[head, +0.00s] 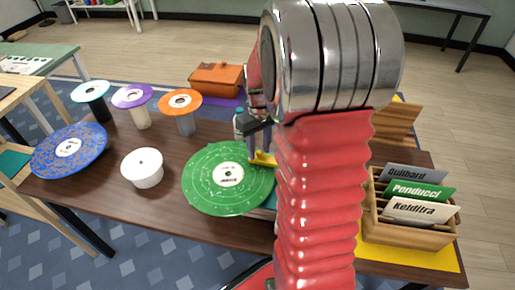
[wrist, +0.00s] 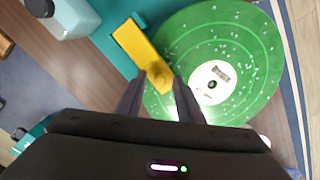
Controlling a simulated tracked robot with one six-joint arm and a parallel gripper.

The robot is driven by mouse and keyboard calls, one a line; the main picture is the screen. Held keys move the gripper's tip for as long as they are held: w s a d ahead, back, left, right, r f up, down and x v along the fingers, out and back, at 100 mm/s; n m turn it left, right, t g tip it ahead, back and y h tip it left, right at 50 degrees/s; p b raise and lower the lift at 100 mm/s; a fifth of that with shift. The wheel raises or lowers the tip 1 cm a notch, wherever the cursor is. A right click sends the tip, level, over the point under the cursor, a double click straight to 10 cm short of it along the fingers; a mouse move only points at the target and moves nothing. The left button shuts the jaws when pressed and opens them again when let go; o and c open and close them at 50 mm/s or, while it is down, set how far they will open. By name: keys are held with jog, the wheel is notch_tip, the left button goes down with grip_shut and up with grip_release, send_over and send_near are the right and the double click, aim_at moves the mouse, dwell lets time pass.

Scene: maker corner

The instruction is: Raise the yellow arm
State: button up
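The yellow arm (wrist: 136,45) is a flat bar above a teal base (wrist: 105,40), beside a green speckled record (wrist: 240,50). Its near end lies between my gripper's fingertips (wrist: 159,78) in the wrist view. The two dark fingers stand apart, and I see no clear contact with the arm. In the head view the yellow arm (head: 263,159) shows just below my gripper (head: 252,142), at the right edge of the green record (head: 205,180). My own red arm hides much of the teal base there.
A blue record (head: 50,158) and a white round container (head: 142,168) are on the table to the left. Several small discs on stands and an orange-brown case (head: 217,78) are behind. A wooden card holder (head: 400,234) is at right. A pale bottle (wrist: 72,18) is near the base.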

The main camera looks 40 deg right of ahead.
jog(key=shift+c, duration=0.7)
grip_shut()
jog(key=shift+a, duration=0.2)
